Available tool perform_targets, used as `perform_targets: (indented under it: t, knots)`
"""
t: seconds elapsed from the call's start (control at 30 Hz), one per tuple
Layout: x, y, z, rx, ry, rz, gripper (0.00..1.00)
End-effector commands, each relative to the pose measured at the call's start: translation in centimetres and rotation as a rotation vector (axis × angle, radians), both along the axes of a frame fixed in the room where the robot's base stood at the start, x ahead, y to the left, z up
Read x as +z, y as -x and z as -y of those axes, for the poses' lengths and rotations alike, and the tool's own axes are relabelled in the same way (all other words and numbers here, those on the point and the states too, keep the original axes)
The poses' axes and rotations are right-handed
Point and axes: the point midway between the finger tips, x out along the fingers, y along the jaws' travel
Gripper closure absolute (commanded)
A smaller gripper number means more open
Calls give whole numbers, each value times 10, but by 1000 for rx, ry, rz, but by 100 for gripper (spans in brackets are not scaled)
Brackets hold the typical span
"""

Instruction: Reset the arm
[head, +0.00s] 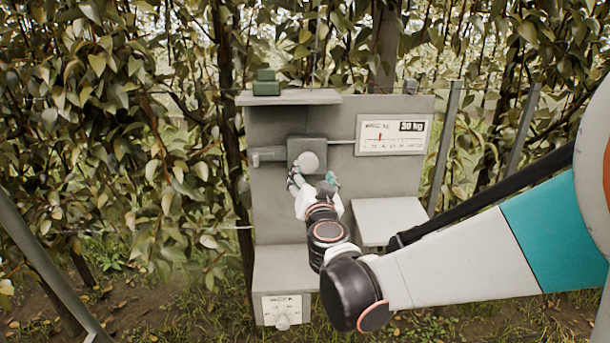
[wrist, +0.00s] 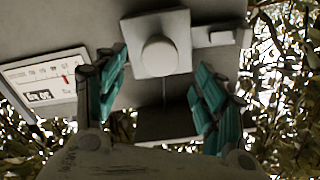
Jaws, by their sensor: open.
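My gripper (head: 314,183) is at the middle of a grey panel (head: 275,210), in front of a square grey box with a round pale knob (head: 308,161). In the wrist view my gripper (wrist: 162,98) has its two teal fingers spread wide apart, with nothing between the tips. The round knob (wrist: 159,54) shows beyond the fingers, centred between them, on its square plate (wrist: 180,28). I cannot tell how far the fingertips are from it. My arm reaches in from the right in the head view.
A gauge marked 30 kg (head: 393,135) is on the panel's upper right. A green block (head: 266,84) sits on the top shelf (head: 310,98). Leafy branches (head: 100,120) crowd the left.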

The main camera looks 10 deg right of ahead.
Motion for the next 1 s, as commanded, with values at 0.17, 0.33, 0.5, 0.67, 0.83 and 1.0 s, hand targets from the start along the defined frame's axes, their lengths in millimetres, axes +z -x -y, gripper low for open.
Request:
perform_targets:
  t: [0.17, 0.33, 0.5, 0.67, 0.83, 1.0]
  knots:
    - [1, 0, 0, 1, 1, 0, 36]
    - [17, 11, -3, 52, 22, 15, 36]
    - [42, 44, -13, 192, 83, 1, 36]
    - [41, 85, -19, 320, 151, -93, 36]
    - [15, 137, -10, 399, 224, -269, 36]
    - [-26, 197, 19, 401, 286, -502, 36]
